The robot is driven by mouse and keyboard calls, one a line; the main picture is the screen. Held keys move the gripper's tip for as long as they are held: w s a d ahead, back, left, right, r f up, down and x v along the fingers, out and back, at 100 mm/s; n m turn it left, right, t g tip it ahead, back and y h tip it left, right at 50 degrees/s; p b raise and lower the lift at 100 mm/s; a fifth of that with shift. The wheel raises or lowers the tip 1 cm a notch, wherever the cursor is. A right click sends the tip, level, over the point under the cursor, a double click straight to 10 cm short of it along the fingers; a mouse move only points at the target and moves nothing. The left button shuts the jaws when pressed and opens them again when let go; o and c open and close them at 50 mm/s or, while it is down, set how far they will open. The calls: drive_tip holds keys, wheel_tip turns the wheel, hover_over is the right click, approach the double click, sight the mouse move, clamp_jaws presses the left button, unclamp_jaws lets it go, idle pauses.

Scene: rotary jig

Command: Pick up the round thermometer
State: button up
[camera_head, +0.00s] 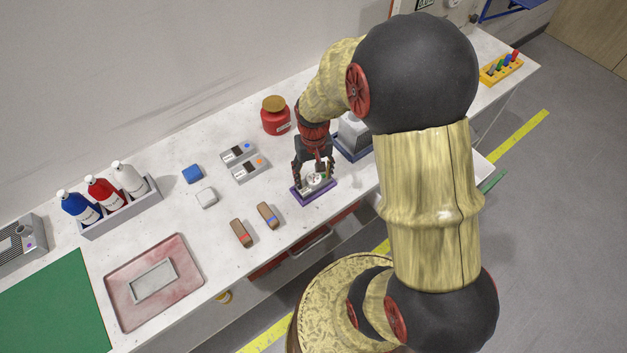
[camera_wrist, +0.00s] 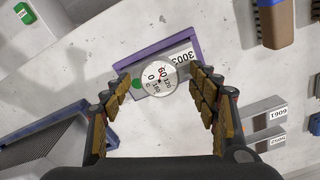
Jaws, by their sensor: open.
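The round thermometer (camera_wrist: 154,77) has a white dial with numbers and a red mark. In the head view my gripper (camera_head: 314,172) is directly over the thermometer and the purple holder (camera_head: 316,197) near the table's front edge. The fingers partly hide the dial there.
Two brown brushes or blocks (camera_head: 242,233) lie left of the holder. Two grey labelled devices (camera_head: 238,152) and a red jar (camera_head: 276,116) stand behind. A grey machine on a blue base (camera_head: 352,150) is close on the right. Bottles in a grey rack (camera_head: 121,209) stand far left.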

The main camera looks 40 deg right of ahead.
drive_tip(key=shift+c, duration=0.2)
drive_tip(key=c, duration=1.4)
drive_tip(key=shift+o, duration=0.2)
drive_tip(key=shift+r, duration=0.1)
